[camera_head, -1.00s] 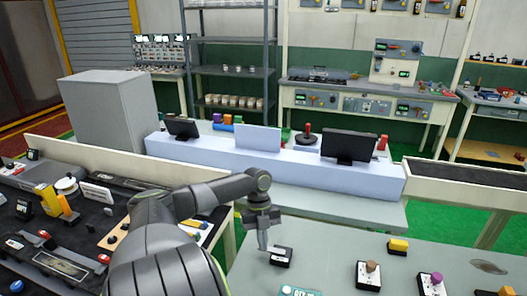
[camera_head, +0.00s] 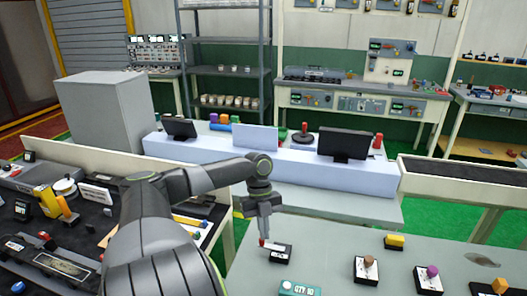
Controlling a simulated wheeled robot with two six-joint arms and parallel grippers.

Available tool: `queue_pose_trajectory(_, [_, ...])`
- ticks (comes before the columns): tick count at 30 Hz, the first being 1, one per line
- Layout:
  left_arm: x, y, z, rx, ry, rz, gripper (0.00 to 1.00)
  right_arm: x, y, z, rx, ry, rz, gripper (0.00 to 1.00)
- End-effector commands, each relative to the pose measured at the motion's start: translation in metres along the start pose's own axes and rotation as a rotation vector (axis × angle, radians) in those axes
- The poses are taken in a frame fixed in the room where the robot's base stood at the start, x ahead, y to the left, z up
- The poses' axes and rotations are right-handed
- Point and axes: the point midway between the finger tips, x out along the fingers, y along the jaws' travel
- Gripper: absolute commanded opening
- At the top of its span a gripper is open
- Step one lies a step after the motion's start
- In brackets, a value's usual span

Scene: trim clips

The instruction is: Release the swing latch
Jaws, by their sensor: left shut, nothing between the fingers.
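My left gripper (camera_head: 263,236) points down over the grey table, and its fingers are shut with nothing between them. Its tips are at the left end of a small black block with a white face (camera_head: 281,254). A small red part (camera_head: 262,242) shows right at the fingertips. It looks like part of this block, perhaps the latch's lever, but it is too small to be sure. I cannot tell whether the fingers touch it. My right gripper is not in view.
On the grey table (camera_head: 330,238) stand a green QTY box (camera_head: 299,289), a yellow block (camera_head: 394,241), a brown-knobbed unit (camera_head: 367,268) and a purple-knobbed unit (camera_head: 429,278). A cluttered dark bench lies at left. A pale ledge with dark screens (camera_head: 344,144) stands behind.

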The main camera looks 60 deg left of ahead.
Motion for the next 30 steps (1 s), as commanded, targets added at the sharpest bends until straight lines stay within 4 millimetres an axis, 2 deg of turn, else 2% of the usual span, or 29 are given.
queue_pose_trajectory(4, [-0.021,-0.001,0.001,0.0,-0.003,0.001,0.0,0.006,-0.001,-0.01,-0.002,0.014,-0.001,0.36])
queue_pose_trajectory(10, [-0.036,-0.001,0.0,0.0,0.0,0.001,0.0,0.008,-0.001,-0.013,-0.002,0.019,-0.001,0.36])
queue_pose_trajectory(17, [-0.039,-0.001,-0.001,0.001,0.001,0.0,0.0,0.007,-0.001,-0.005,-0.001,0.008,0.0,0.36])
queue_pose_trajectory(30, [-0.039,-0.001,0.0,0.0,0.001,0.0,0.0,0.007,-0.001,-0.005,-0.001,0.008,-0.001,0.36])
